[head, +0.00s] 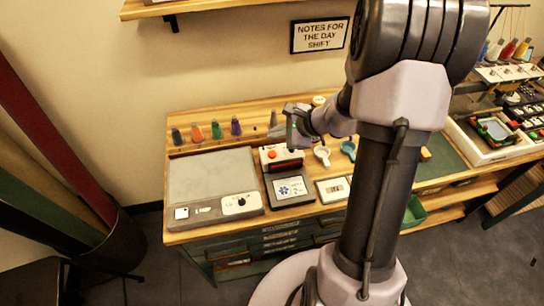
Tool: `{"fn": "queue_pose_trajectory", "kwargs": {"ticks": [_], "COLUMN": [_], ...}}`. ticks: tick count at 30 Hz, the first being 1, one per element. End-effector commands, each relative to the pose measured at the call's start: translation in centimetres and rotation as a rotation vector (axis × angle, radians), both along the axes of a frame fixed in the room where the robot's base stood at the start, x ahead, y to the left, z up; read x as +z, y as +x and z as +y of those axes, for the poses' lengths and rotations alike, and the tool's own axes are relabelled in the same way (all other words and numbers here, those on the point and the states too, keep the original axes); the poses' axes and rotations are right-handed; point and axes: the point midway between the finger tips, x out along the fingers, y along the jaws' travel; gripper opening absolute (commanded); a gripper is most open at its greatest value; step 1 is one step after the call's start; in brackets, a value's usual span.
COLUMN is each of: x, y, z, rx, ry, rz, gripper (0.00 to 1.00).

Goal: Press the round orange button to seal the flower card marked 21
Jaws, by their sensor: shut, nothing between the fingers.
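A flower card (291,188) with a blue flower lies in the dark tray in front of that machine. Its number starts with a 2, and the rest is too small to read. My gripper (293,127) is shut and empty. In the picture it appears above and slightly right of the button, apart from it. Its height over the button is hard to judge.
Another card (333,188) lies to the right. A white scoop (322,154) and a blue one (348,149) lie behind it. Several coloured cones (216,130) line the back. My arm hides part of the table.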

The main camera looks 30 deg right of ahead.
Motion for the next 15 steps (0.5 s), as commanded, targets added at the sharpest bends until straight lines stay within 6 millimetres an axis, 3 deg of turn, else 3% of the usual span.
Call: {"fn": "queue_pose_trajectory", "kwargs": {"ticks": [1, 9, 15], "x": [-1.3, -5.2, -5.6], "y": [0.0, 0.0, 0.0], "z": [0.0, 0.0, 0.0], "rx": [0.001, 0.001, 0.001], "ry": [0.000, -0.001, -0.001], "rz": [0.001, 0.000, 0.000], "gripper": [0.00, 0.00, 0.00]}}
